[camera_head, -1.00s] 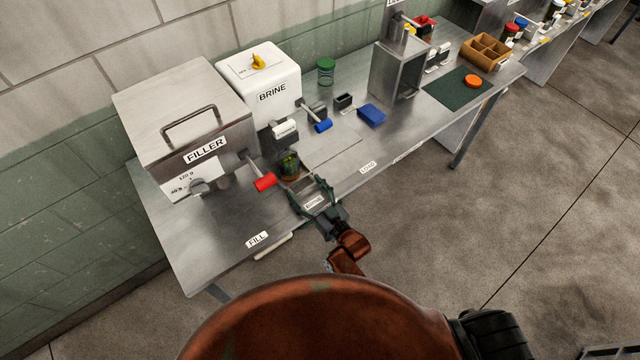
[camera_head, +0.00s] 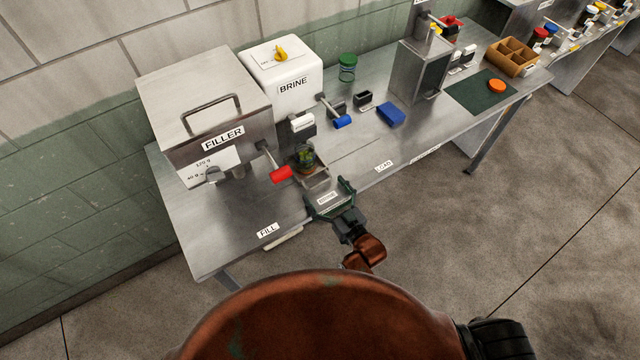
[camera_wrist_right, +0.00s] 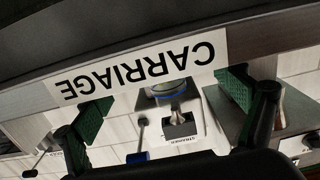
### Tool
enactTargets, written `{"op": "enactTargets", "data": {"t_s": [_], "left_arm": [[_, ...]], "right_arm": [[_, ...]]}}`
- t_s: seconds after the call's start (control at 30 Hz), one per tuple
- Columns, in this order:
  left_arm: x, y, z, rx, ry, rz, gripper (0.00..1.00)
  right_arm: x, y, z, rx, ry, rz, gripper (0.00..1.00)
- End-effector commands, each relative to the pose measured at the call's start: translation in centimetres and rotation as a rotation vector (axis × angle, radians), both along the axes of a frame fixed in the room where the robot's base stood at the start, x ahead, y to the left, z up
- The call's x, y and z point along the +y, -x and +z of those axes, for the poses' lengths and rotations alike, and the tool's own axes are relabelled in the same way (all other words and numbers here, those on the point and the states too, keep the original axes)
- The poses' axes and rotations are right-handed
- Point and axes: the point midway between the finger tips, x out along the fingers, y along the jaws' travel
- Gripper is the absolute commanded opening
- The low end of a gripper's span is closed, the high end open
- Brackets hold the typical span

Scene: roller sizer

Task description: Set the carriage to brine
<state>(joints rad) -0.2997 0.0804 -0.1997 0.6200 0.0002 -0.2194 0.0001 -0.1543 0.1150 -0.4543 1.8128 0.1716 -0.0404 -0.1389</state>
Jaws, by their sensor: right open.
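In the wrist view the carriage's front face (camera_wrist_right: 140,70) shows the upside-down word CARRIAGE. My right gripper (camera_head: 328,191) is open at the bench's front edge, in front of the carriage. Its green-padded fingers (camera_wrist_right: 166,95) are spread apart with nothing between them that I can see gripped. My left gripper is not in view.
The FILLER box (camera_head: 205,115) with a red handle (camera_head: 281,173) and the white BRINE box (camera_head: 290,92) with a blue handle (camera_head: 342,121) stand behind. FILL (camera_head: 268,229) and LOAD (camera_head: 384,166) labels lie left and right along the front edge. A blue block (camera_head: 391,114) lies farther right.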

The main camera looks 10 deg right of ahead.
Motion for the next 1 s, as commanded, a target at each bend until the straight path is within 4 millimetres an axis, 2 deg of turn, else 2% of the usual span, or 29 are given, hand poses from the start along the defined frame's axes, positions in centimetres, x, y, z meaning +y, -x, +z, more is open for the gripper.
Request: {"op": "enactTargets", "data": {"t_s": [0.2, 0.4, 0.6, 1.0], "left_arm": [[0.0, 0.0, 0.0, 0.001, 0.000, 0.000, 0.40], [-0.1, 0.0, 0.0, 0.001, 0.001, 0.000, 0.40], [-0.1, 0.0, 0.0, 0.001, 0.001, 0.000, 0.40], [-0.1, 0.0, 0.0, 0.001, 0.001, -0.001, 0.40]], "right_arm": [[-2.1, 4.4, -0.1, 0.002, 0.002, 0.000, 0.90], [-3.4, 7.3, -0.1, 0.002, 0.001, 0.000, 0.90], [-3.8, 8.5, 0.0, 0.000, -0.001, 0.000, 0.90], [-3.9, 8.5, 0.0, 0.000, 0.000, 0.000, 0.90]]}}
